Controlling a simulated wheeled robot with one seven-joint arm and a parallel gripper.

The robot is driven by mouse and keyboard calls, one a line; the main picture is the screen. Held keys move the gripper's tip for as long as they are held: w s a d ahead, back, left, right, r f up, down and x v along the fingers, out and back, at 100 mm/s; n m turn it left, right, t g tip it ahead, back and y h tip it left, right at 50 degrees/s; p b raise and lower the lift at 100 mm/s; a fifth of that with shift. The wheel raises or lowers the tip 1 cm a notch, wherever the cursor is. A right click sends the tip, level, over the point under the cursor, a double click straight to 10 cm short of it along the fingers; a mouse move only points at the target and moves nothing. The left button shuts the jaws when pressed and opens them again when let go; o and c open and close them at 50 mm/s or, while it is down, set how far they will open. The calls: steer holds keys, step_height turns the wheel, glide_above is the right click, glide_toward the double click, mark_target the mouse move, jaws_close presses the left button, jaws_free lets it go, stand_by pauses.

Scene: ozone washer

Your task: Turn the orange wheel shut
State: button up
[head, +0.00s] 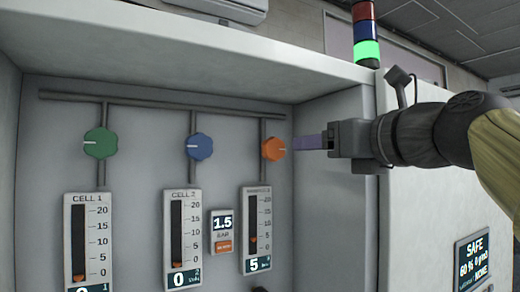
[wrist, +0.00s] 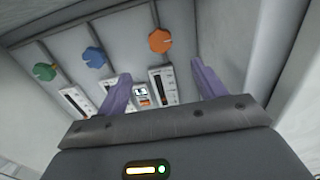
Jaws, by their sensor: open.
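The orange wheel (head: 273,148) is a small knob on a vertical pipe, the rightmost of three wheels on the panel. A pale mark on it points left. It also shows in the wrist view (wrist: 159,40), beyond and above the fingertips. My gripper (head: 300,143) comes in from the right in the head view, its purple fingers just right of the orange wheel. In the wrist view the two fingers (wrist: 160,76) are spread wide with nothing between them touching. The gauge under the orange wheel (head: 257,230) reads 5.
A green wheel (head: 100,143) and a blue wheel (head: 200,146) sit to the left on the same piping. Gauges for cell 1 (head: 90,240) and cell 2 (head: 183,238) read 0. A side wall (head: 335,200) bounds the recess at right; a shelf edge (head: 200,45) overhangs it.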

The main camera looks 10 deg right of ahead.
mark_target(276, 149)
steer(key=p+x, duration=0.5)
steer(key=x, duration=1.2)
steer(key=shift+w, duration=0.2)
steer(key=shift+f, duration=0.1)
steer(key=shift+c, duration=0.4)
steer(key=c, duration=0.9)
steer(key=shift+o, duration=0.2)
